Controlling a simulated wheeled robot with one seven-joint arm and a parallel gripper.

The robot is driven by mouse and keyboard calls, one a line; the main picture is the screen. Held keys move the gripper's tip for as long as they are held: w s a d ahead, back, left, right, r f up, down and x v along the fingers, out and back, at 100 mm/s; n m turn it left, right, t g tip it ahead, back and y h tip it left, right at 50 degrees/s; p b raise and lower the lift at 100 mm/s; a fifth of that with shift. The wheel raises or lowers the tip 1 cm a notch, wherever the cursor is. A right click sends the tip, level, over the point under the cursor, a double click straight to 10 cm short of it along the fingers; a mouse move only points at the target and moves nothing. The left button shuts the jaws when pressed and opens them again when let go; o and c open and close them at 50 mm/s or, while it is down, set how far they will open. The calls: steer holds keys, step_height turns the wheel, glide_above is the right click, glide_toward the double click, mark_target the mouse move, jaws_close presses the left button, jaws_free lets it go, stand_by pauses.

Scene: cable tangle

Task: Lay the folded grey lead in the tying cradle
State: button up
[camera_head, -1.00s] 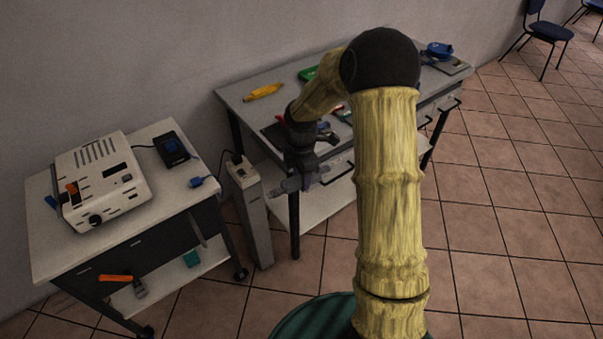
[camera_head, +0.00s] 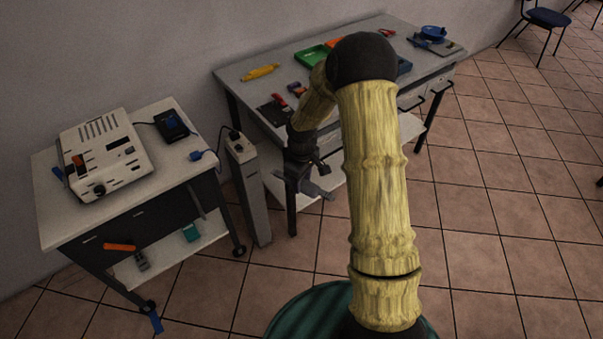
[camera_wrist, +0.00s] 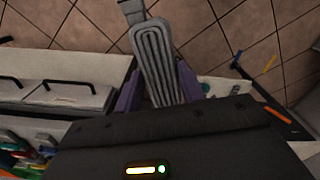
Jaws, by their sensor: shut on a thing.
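My gripper (camera_wrist: 158,92) is shut on the folded grey lead (camera_wrist: 154,55). In the wrist view the lead is a flat bundle of parallel loops between the purple-grey fingers, its narrower end with a grey band pointing away from the palm. In the head view my gripper (camera_head: 308,188) hangs in front of the near left leg of the grey workbench, below its top; the lead cannot be made out there. I cannot pick out the tying cradle for certain; my arm covers part of the workbench top.
The grey workbench (camera_head: 237,83) carries a yellow tool (camera_head: 260,72), a green tray (camera_head: 312,57) and a blue item (camera_head: 433,33) at the far right. A white-topped cart (camera_head: 60,220) with a boxy device (camera_head: 104,155) stands left. A grey post (camera_head: 248,190) stands between them. Tiled floor is open at right.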

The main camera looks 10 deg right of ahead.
mark_target(303, 190)
steer(key=f+m, duration=0.1)
steer(key=m, duration=0.1)
steer(key=f+m, duration=0.2)
steer(key=m, duration=0.1)
steer(key=shift+s, duration=0.2)
steer(key=f+m, duration=0.1)
steer(key=m, duration=0.2)
steer(key=shift+f, duration=0.2)
steer(key=shift+d, duration=0.1)
